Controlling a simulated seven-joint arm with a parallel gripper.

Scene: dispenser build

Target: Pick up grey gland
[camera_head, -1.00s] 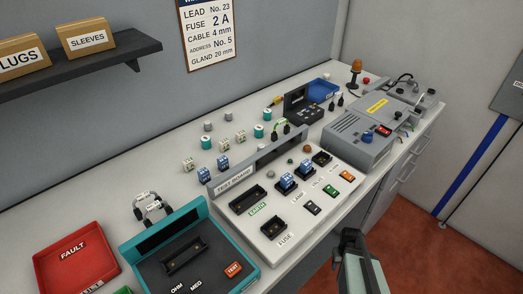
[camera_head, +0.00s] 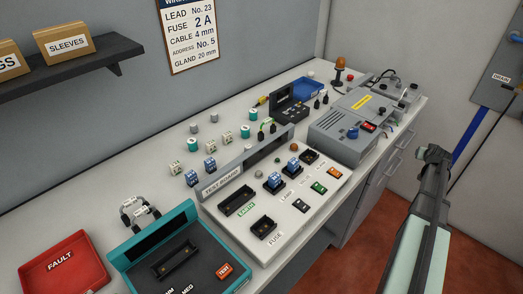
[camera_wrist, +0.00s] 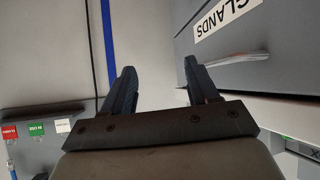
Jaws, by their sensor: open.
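Two small grey round pieces stand at the back of the bench in the head view, one at the left (camera_head: 194,129) and one a little farther back (camera_head: 214,117). Either may be the grey gland; they are too small to tell. My gripper (camera_wrist: 160,78) is open in the wrist view, with nothing between its fingers. In the head view my arm's end is off the bench's front edge at the right, well apart from these pieces. A grey drawer front labelled GLANDS (camera_wrist: 228,22) is at the upper right of the wrist view.
A test board (camera_head: 262,215), a teal-framed tester (camera_head: 130,250) and a grey machine (camera_head: 340,135) fill the bench front. A red FAULT tray (camera_head: 62,272) is at the left. Several small teal and white pieces stand near the grey ones. Open floor lies before the bench.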

